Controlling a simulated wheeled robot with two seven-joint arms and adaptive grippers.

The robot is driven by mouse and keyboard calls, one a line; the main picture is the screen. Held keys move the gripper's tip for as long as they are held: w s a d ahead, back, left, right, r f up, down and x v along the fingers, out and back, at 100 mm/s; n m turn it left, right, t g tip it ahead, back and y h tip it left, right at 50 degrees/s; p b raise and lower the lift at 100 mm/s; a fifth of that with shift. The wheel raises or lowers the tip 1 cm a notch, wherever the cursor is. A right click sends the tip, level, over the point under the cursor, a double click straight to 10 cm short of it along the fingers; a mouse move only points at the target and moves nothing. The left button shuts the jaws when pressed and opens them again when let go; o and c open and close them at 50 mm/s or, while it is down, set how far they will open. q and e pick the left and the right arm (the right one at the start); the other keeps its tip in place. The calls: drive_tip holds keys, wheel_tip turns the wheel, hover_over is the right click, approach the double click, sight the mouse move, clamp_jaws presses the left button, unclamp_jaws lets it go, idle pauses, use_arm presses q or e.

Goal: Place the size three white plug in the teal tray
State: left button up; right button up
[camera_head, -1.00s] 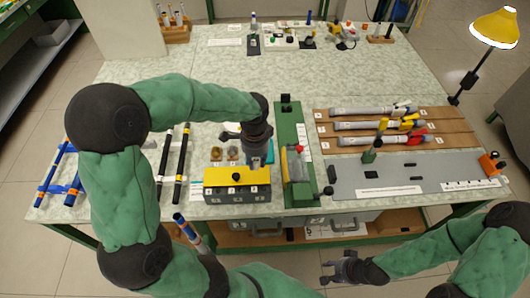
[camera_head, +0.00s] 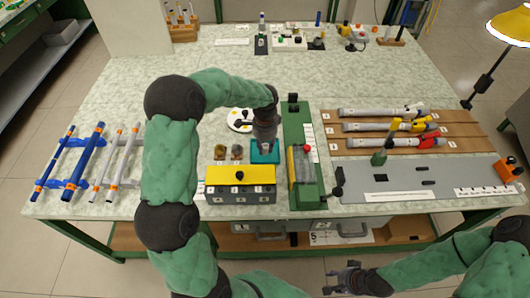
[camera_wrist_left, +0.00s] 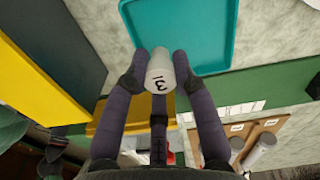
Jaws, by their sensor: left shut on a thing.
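The white plug (camera_wrist_left: 160,75), marked with an underlined 3, is between the fingers of my left gripper (camera_wrist_left: 161,66), which is shut on it. The teal tray (camera_wrist_left: 185,28) lies beyond the plug in the left wrist view, and the plug overlaps its near edge there. In the head view my left gripper (camera_head: 265,146) is over the teal tray (camera_head: 258,158), hiding part of it; the plug is hard to make out. I cannot tell the plug's height above the tray. My right gripper (camera_head: 342,279) is empty, fingers apart, in front of the table's front edge.
A yellow-topped box (camera_head: 240,176) stands just in front of the tray. A green fixture (camera_head: 299,150) is close on its right, and two small brown pieces (camera_head: 228,153) are on its left. A white round dish (camera_head: 240,120) lies behind.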

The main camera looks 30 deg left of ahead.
sight(265, 154)
use_arm(q)
drive_tip(key=shift+f+b, duration=0.55)
drive_tip(key=shift+f, duration=0.8)
drive_tip(key=shift+f, duration=0.2)
drive_tip(key=o, duration=0.8)
drive_tip(key=shift+c, duration=0.2)
wheel_tip(265, 154, up, 12)
drive_tip(key=p, duration=0.4)
drive_tip(key=shift+r+p, duration=0.2)
drive_tip(key=shift+p, duration=0.2)
